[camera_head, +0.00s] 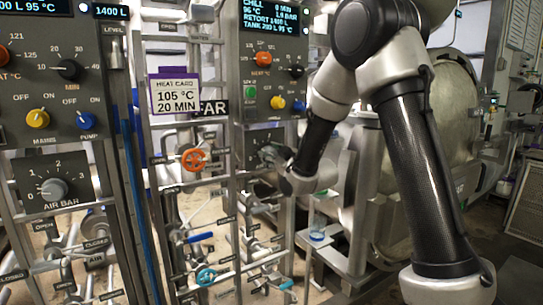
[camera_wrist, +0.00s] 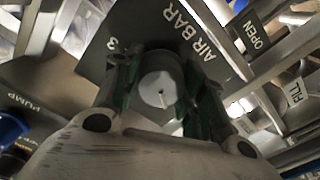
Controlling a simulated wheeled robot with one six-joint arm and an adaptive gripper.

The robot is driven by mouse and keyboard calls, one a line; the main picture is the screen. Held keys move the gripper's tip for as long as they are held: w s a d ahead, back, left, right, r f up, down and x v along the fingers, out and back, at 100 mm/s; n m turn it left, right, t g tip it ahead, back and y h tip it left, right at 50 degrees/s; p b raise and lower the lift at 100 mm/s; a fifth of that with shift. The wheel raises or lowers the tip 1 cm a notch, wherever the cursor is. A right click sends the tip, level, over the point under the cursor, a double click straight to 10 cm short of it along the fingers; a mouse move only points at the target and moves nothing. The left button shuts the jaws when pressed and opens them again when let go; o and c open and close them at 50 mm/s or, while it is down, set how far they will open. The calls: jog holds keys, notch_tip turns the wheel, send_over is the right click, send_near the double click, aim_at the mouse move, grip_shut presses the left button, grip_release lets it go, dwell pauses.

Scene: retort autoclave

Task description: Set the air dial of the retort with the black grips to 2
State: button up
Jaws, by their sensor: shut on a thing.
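The air dial (camera_wrist: 160,92) is a round grey knob on a dark panel marked AIR BAR in the wrist view. My gripper (camera_wrist: 161,98) is shut on it, with a dark green finger on each side. A short light mark shows on the knob's face, and a 3 is visible on the panel; the other numbers are hidden, so I cannot tell the setting. In the head view my gripper (camera_head: 277,163) is at the lower part of the farther control panel (camera_head: 243,60), and hides this dial. I cannot make out black grips on this retort.
The nearer panel has its own air dial (camera_head: 53,189), untouched, near the low end of its scale. A card (camera_head: 173,95) reads 105 °C, 20 MIN. An orange valve wheel (camera_head: 194,159), teal wheel (camera_head: 206,276) and pipes are close to my gripper. A large steel vessel (camera_head: 427,120) is behind my arm.

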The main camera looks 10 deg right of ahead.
jog(key=m, duration=1.4)
jog(key=shift+d+f, duration=0.1)
dwell(0.3)
jog(key=o, duration=1)
jog(key=shift+o, duration=0.2)
jog(key=v, duration=0.7)
jog(key=shift+s, duration=0.25)
